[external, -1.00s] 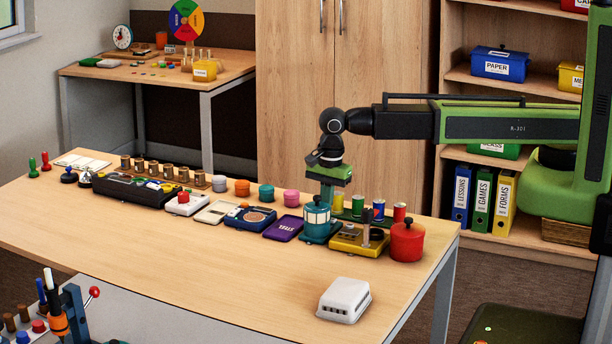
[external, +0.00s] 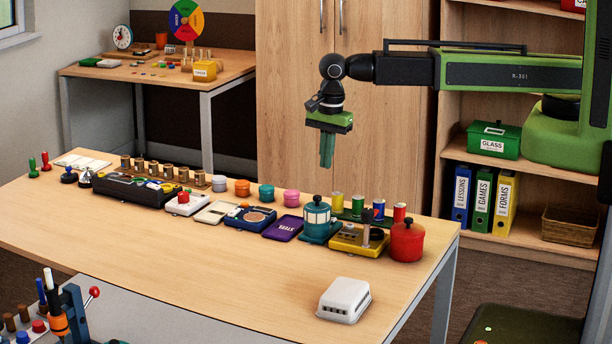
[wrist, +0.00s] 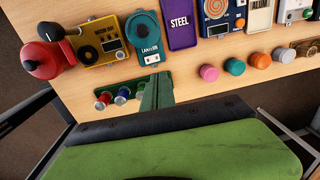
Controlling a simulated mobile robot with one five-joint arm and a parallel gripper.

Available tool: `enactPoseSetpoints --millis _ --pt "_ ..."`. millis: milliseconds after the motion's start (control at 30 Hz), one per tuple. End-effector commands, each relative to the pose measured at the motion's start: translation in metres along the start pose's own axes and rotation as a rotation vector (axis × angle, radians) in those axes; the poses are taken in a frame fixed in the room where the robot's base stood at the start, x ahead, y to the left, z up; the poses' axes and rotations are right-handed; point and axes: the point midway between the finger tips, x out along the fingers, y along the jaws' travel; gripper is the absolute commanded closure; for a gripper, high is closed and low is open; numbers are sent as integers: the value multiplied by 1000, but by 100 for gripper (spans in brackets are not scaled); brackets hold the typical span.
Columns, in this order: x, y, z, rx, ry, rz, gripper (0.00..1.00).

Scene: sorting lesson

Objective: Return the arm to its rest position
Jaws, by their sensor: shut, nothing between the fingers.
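My gripper (external: 327,150) hangs from my green and black arm and points straight down, above the back edge of the table (external: 230,282). Its green fingers are together with nothing between them. In the external view it is clear of the teal lantern (external: 318,222) and of the green rack (external: 352,217) with several coloured spools. In the wrist view the closed fingers (wrist: 156,92) show at the middle, beside the spool rack (wrist: 131,97).
A row of objects lines the table's back, including a red pot (external: 407,242), a yellow device (external: 352,243) and a purple STEEL case (external: 283,228). A white box (external: 345,299) stands at the front right. The table's middle is clear. Cabinet and shelves stand behind.

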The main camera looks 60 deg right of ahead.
Motion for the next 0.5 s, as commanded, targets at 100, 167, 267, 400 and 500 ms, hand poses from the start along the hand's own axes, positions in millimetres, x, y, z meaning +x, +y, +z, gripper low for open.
enactPoseSetpoints --millis 100,167,267,400,500 --pt "1 0 0 0 0 0 100" --pt "1 0 0 0 0 0 100" --pt "1 -1 -1 2 0 0 100" --pt "2 -17 -34 56 4 -1 100" --pt "2 -30 -87 139 10 -2 100"
